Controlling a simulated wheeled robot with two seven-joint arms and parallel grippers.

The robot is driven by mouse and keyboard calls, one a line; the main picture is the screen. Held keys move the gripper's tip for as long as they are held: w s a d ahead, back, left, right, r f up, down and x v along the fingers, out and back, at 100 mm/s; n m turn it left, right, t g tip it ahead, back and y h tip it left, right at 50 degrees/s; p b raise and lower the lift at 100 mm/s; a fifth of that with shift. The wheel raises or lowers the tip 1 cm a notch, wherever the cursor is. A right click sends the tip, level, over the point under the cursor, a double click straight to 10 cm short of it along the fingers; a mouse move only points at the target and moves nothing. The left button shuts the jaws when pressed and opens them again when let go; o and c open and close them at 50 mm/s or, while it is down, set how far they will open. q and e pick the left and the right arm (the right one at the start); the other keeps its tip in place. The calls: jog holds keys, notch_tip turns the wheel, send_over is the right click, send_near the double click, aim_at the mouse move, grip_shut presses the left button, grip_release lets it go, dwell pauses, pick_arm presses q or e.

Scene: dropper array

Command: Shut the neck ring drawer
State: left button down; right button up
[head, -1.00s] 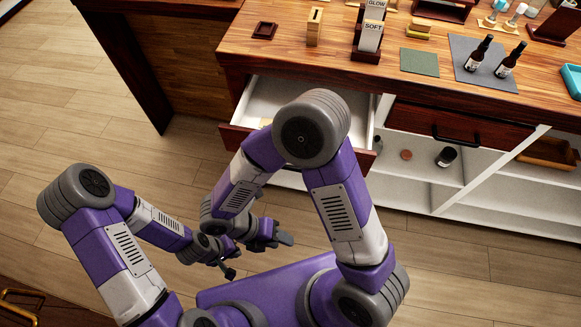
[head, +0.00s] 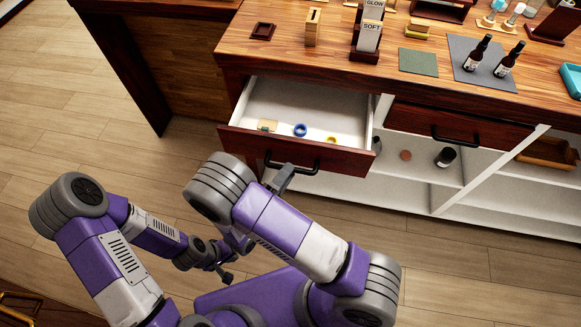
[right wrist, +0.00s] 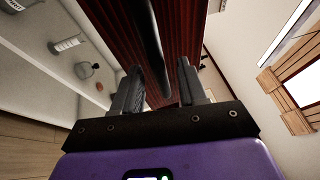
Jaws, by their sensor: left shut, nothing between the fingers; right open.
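The neck ring drawer (head: 235,140) is pulled out from the left part of the counter. A blue ring (head: 300,130), a yellow ring (head: 331,140) and a small tan item (head: 267,125) lie inside it. Its dark handle (head: 292,165) is on the reddish wood front and also shows in the right wrist view (right wrist: 151,45). My right gripper (head: 284,174) is at the handle in the head view. In the right wrist view its open fingers (right wrist: 157,90) stand on either side of the handle bar; contact cannot be told. My left gripper (head: 226,277) is low and away from the drawer, shut and empty.
A second drawer (head: 455,128), right of the open one, is closed. Open white shelves below hold a dark jar (head: 446,157) and a wooden tray (head: 548,152). Bottles (head: 478,52) and card stands are on the counter top (head: 280,50).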

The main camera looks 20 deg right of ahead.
jog(key=shift+x, duration=1.2)
grip_shut()
